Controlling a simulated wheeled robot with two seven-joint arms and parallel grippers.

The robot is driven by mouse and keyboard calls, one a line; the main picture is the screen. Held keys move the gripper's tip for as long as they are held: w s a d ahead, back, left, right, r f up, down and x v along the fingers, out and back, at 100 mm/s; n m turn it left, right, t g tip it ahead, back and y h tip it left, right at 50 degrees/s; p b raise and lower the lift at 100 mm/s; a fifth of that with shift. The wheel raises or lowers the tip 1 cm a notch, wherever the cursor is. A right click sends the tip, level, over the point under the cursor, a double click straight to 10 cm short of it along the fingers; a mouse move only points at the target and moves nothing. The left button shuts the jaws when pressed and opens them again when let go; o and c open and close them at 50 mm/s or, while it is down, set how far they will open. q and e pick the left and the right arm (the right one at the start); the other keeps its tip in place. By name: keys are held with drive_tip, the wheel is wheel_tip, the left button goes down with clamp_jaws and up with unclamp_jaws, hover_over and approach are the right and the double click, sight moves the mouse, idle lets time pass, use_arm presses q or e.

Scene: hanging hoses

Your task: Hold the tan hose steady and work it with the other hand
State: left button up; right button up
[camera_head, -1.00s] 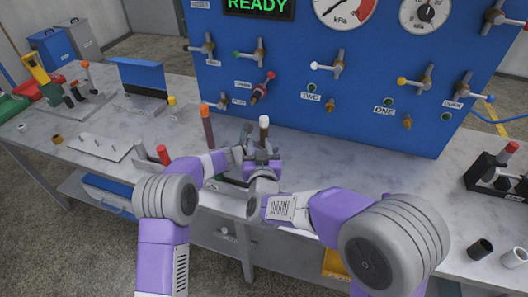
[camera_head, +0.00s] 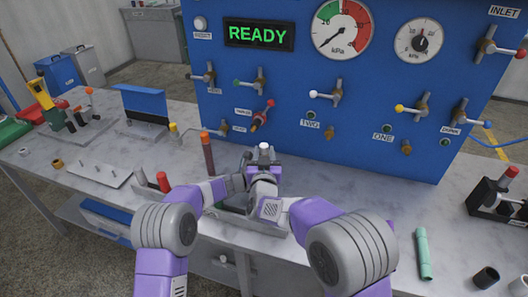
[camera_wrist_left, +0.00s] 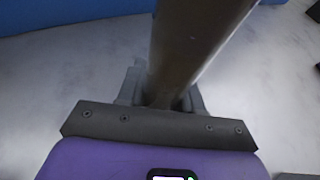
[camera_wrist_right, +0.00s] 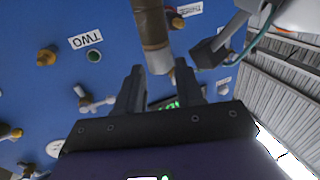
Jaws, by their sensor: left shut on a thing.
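The tan hose stands upright near the table's front middle. In the head view only its white tip (camera_head: 264,147) shows, with my grippers hiding the rest. My left gripper (camera_wrist_left: 160,98) is shut on the hose, whose brownish shaft (camera_wrist_left: 192,45) fills the left wrist view between its fingers. My right gripper (camera_head: 262,170) is at the hose's upper part. In the right wrist view its fingers (camera_wrist_right: 160,85) are apart, with the white-tipped end of the tan hose (camera_wrist_right: 152,35) between or just beyond the fingertips. I cannot tell whether they touch.
A dark hose with an orange cap (camera_head: 207,150) stands close left of my grippers, and a red-capped one (camera_head: 163,182) is nearer the front. The blue panel (camera_head: 330,100) with valves rises behind. A teal cylinder (camera_head: 423,254) lies at right; the table between is clear.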

drive_tip(key=shift+w, duration=0.6)
clamp_jaws()
drive_tip(key=shift+r, duration=0.7)
idle(0.3)
drive_tip(key=shift+r, duration=2.2)
drive_tip(key=shift+r, duration=1.55)
